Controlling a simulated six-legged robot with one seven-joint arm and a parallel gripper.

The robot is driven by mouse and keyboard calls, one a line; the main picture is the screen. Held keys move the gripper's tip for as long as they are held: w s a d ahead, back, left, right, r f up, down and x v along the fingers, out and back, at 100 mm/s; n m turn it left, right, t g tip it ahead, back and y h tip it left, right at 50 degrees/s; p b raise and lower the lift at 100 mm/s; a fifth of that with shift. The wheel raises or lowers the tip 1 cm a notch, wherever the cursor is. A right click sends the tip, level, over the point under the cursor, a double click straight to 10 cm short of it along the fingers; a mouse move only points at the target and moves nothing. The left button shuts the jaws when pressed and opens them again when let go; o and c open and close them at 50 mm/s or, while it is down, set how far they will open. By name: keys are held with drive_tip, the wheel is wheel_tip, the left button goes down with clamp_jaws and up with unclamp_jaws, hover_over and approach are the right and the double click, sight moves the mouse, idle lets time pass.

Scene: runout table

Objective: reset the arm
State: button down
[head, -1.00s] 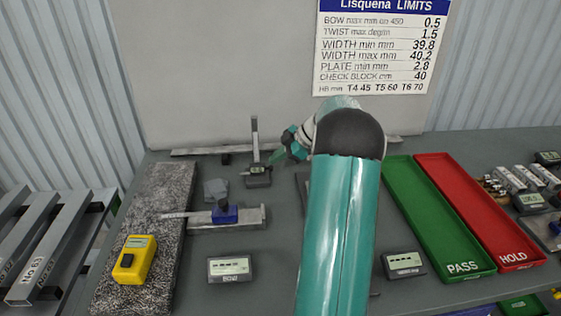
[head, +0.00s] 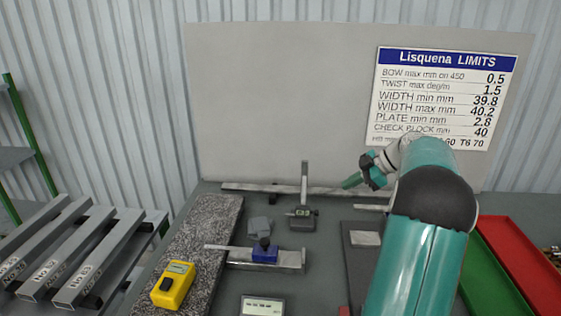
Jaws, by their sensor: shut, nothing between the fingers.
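My gripper (head: 351,182) shows in the head view at the end of my teal arm, raised over the back of the table and in front of the grey back panel. It is shut and empty, and its tip points left. My arm rises from the bottom right and hides part of the table's right half. The grey table (head: 220,290) lies below it. A digital gauge on an upright stand (head: 303,212) stands left of and below the gripper in the picture.
A yellow device (head: 174,284) rests on the speckled granite slab (head: 208,233). A blue-bodied tool (head: 264,252) lies mid-table. A display box (head: 262,306) is at the front. Green (head: 485,290) and red (head: 525,265) trays are right. Steel bars (head: 95,262) lie on a rack left.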

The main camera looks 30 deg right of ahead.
drive_tip(key=shift+w, duration=0.1)
drive_tip(key=a+r+m+g+h, duration=0.1)
drive_tip(key=a+r+m+g, duration=0.15)
drive_tip(key=a, duration=1.15)
drive_tip(key=a+r+m+g+h, duration=0.1)
drive_tip(key=a+r+m+h, duration=0.15)
drive_tip(key=a, duration=1.05)
drive_tip(key=s+a+f+m+t+h, duration=0.1)
drive_tip(key=s+a+m, duration=0.5)
drive_tip(key=s+a, duration=1.1)
wheel_tip(320, 180, down, 2)
drive_tip(key=shift+s+a+f+h, duration=0.2)
drive_tip(key=shift+s+a+h, duration=0.2)
drive_tip(key=shift+a+h, duration=0.15)
